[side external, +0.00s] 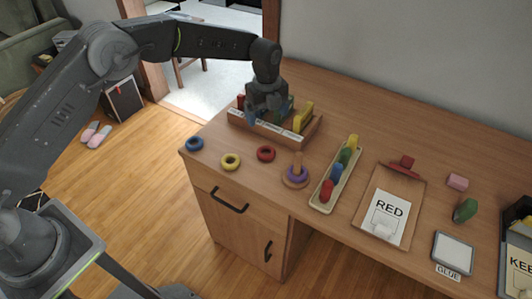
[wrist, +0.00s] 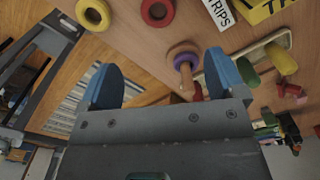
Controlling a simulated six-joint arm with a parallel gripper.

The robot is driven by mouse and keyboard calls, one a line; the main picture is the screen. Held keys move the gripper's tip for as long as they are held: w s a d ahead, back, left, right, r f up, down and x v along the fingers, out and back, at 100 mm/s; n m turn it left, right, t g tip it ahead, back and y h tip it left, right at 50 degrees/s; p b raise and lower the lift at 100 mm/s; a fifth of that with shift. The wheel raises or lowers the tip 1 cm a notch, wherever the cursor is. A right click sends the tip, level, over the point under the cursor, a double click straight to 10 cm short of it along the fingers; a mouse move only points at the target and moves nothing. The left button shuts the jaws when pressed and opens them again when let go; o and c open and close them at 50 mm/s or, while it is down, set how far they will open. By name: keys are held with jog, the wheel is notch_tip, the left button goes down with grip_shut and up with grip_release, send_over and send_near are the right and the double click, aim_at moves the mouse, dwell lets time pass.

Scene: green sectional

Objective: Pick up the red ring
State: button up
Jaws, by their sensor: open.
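The red ring (side external: 266,153) lies flat on the wooden desk, between the yellow ring (side external: 230,162) and the wooden tray (side external: 275,130). It also shows at the top of the wrist view (wrist: 157,11), partly cut off by the frame edge. My gripper (side external: 264,112) is above the tray, behind the red ring in the side view. In the wrist view, its two blue fingertips (wrist: 165,78) are wide apart with nothing between them gripped. The red ring is apart from the fingers.
A blue ring (side external: 194,144) lies near the desk's left corner. A peg stand with a purple ring (side external: 297,175) stands right of the red ring. A narrow tray of colored pegs (side external: 319,203) and a clipboard marked RED (side external: 366,219) are further right.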

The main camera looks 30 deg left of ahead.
send_over(265, 154)
jog(key=f, duration=0.8)
jog(key=shift+d+f, duration=0.35)
jog(key=shift+a+f, duration=0.15)
jog(key=shift+f, duration=1.25)
jog(key=shift+a+f, duration=0.15)
jog(key=shift+f, duration=1.2)
jog(key=c, duration=1)
